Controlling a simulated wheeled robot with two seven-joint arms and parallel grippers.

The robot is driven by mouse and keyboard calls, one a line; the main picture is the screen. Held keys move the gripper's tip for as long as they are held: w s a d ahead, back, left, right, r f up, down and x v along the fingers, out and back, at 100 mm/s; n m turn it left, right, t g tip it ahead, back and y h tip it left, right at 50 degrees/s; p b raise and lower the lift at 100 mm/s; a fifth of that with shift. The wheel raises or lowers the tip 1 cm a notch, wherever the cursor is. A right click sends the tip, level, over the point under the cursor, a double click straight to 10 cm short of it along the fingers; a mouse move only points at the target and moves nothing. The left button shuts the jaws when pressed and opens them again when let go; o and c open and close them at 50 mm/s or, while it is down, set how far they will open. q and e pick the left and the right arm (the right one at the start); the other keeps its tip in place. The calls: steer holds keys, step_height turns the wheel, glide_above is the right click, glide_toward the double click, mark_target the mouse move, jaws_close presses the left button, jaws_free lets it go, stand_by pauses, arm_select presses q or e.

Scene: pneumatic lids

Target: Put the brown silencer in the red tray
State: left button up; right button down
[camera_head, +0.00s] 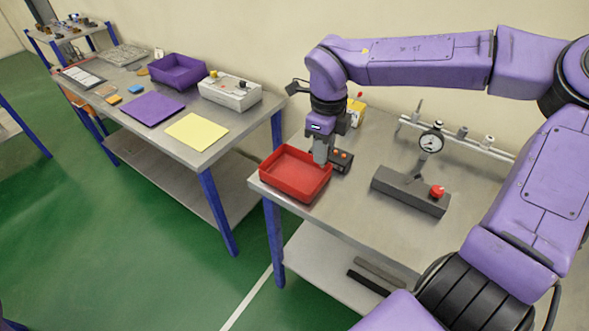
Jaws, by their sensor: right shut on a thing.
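The red tray (283,193) is a shallow open box at the front left corner of the near grey table. Its visible floor is empty. My right gripper (321,158) points down at the tray's back right corner. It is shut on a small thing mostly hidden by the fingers. Its colour cannot be made out, but it is likely the brown silencer, which shows nowhere else clearly. Whether the thing touches the tray cannot be told. My left gripper is not in view.
A grey block with a red knob (410,191), a gauge (431,143) and a pipe rail are to the right. A second table (190,153) stands to the left, across a gap.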

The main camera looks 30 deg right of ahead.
steer(key=w+f+p, duration=0.1)
steer(key=w+f, duration=0.1)
steer(key=w, duration=0.1)
steer(key=w+f, duration=0.3)
steer(key=w+a+f+p, duration=0.1)
steer(key=w+f, duration=0.1)
steer(key=w, duration=0.1)
steer(key=shift+w+f+p, duration=0.1)
steer(key=shift+f+p, duration=0.15)
steer(key=shift+p, duration=0.05)
step_height(320, 180, down, 3)
steer(key=shift+w+f+p, duration=0.15)
steer(key=shift+p, duration=0.7)
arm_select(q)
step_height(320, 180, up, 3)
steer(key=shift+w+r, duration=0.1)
arm_select(e)
steer(key=shift+f, duration=0.1)
